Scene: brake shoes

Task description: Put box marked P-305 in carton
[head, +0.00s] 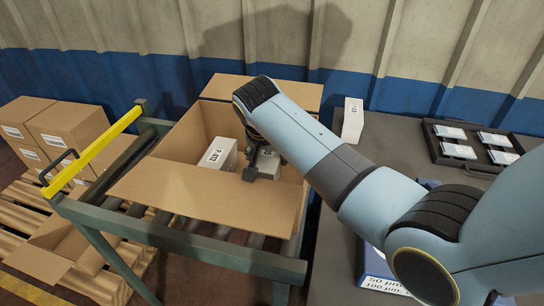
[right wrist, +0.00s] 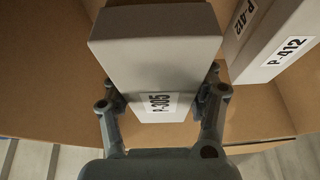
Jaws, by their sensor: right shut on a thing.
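The open carton (head: 205,198) stands on the roller conveyor, its flaps spread outward. My right gripper (head: 258,160) reaches down into it from the right. In the right wrist view my right gripper (right wrist: 162,88) is shut on the pale box marked P-305 (right wrist: 155,55), one finger on each side near its label. In the head view this box (head: 268,165) shows inside the carton walls, partly hidden by my gripper. I cannot tell whether it touches the carton floor. A white box marked P-412 (head: 218,154) stands beside it in the carton; it also shows in the right wrist view (right wrist: 275,45). My left gripper is not in view.
Another white box (head: 352,121) stands on the grey table behind my right arm. A black tray (head: 455,157) with several white-labelled packs lies at the right. Several closed cartons (head: 68,127) are stacked on a pallet at the left. A yellow bar (head: 95,152) edges the conveyor.

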